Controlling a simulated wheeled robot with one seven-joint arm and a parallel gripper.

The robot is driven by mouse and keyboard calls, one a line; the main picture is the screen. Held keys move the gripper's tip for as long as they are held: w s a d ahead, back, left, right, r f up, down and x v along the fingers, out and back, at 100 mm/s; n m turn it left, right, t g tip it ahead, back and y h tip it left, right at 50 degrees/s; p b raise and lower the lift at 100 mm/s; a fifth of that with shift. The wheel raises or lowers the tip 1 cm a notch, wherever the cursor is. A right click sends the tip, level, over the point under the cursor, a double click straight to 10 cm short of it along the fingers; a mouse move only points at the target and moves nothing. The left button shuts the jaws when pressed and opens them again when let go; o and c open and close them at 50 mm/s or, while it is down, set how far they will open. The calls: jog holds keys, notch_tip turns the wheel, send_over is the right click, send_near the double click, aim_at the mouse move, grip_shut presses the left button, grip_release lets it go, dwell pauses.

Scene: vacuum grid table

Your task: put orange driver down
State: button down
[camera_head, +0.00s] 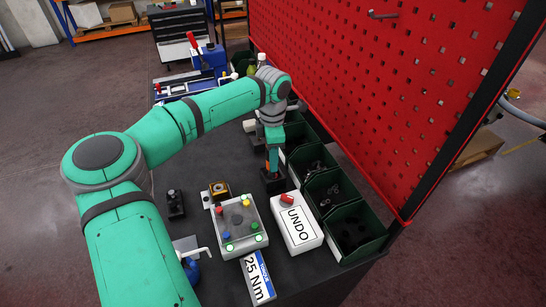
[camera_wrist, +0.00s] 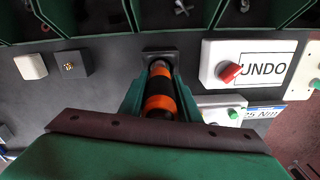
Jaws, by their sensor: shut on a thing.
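The orange driver (camera_wrist: 159,104), with orange and black bands, is between the green fingers of my gripper (camera_wrist: 160,92) in the wrist view. My gripper is shut on it. The driver's far end points at a dark square holder (camera_wrist: 174,55) on the table. I cannot tell whether the end is inside the holder or just above it. In the head view my gripper (camera_head: 273,158) points down over the dark holder (camera_head: 272,185), and only a sliver of orange shows beside the fingers.
Green bins (camera_head: 328,190) with dark parts line the right side, below a red perforated panel (camera_head: 390,80). A white UNDO box (camera_head: 298,238) with a red switch and a grey button box (camera_head: 240,215) stand nearby. A 25 Nm label (camera_head: 258,277) lies in front.

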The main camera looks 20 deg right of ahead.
jog(key=shift+d+f, duration=0.2)
jog(key=shift+f, duration=0.1)
jog(key=shift+f, duration=0.2)
jog(key=c, duration=1.3)
grip_release()
jog(key=shift+a, duration=0.1)
notch_tip(320, 180, up, 13)
jog(key=shift+f, duration=0.15)
